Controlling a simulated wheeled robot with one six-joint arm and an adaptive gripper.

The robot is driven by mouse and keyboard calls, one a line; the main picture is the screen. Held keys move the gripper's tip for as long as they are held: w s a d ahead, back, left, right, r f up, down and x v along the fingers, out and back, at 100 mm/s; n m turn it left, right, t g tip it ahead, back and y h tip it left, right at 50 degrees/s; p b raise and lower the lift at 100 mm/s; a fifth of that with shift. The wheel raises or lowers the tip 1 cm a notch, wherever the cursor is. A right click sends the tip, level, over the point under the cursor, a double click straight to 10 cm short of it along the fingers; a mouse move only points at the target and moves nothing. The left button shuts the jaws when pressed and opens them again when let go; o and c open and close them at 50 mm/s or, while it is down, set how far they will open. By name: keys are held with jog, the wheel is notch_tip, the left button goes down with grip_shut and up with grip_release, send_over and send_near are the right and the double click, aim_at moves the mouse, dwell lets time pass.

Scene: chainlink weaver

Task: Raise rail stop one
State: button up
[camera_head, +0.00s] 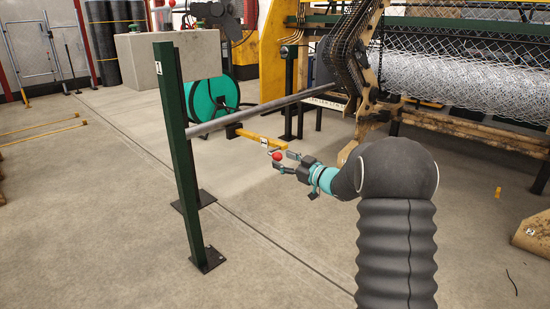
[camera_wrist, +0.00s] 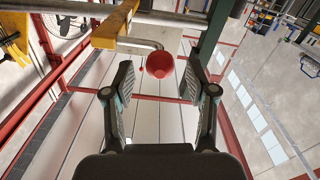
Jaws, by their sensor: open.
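A yellow bar (camera_head: 257,138) with a small white label sits below a sloping grey rail (camera_head: 270,108), and I take it as rail stop one. A red ball knob (camera_head: 277,155) is at its end on a short bent rod. In the wrist view, the yellow bar (camera_wrist: 112,25) is at upper left and the red knob (camera_wrist: 160,64) is near the middle. My gripper (camera_head: 286,162) is open and empty. In the wrist view, its fingers stand either side of the knob, with gaps on both sides. I cannot tell how far ahead the knob is.
A green post (camera_head: 176,140) marked 1 holds the rail's near end. The wire-weaving machine (camera_head: 450,60) stands at the right. A teal reel (camera_head: 207,98) lies behind the rail. Bare concrete floor (camera_head: 120,230) is at left and front.

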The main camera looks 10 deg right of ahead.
aim_at(275, 156)
jog(key=shift+x, duration=2.3)
grip_shut()
